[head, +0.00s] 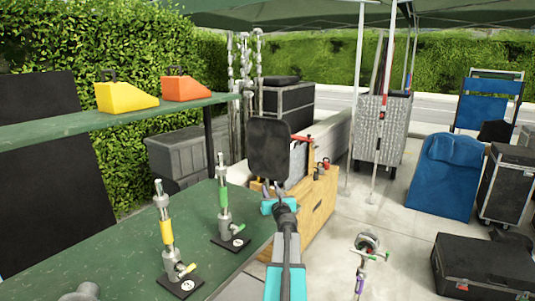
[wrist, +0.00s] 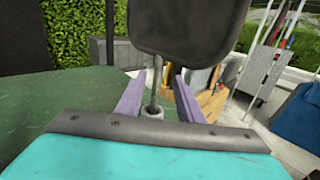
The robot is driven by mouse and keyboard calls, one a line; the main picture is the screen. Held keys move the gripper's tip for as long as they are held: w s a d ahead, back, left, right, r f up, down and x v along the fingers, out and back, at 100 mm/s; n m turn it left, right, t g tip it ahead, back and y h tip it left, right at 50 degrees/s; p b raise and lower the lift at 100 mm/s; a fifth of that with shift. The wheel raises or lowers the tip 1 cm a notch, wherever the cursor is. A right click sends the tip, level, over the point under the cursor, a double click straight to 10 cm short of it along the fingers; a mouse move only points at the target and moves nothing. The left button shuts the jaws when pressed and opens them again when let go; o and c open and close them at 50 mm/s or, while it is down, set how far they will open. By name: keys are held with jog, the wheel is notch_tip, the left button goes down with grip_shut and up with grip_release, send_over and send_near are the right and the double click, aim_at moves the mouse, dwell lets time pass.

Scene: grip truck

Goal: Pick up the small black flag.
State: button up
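The small black flag (head: 269,148) is a dark panel with rounded corners, upright just beyond my gripper (head: 271,187). In the wrist view the flag (wrist: 188,28) fills the top middle, its upper part cut off by the frame. Its thin metal stem (wrist: 155,88) runs down between the two purple fingers of my gripper (wrist: 160,80). The fingers stand apart, with a visible gap between the stem and the right finger. My gripper is open around the stem.
A green table (head: 110,255) at the left bears a yellow-banded stand (head: 167,235) and a green-banded stand (head: 224,200). A wooden box (head: 318,205) with clamps stands beyond my gripper. A shelf (head: 50,130) holds yellow and orange wedges.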

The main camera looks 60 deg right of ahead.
aim_at(268, 186)
jog(key=shift+w+d, duration=0.1)
dwell(0.3)
jog(key=shift+p+x, duration=0.5)
jog(key=shift+x, duration=1.95)
jog(key=shift+w, duration=0.1)
grip_shut()
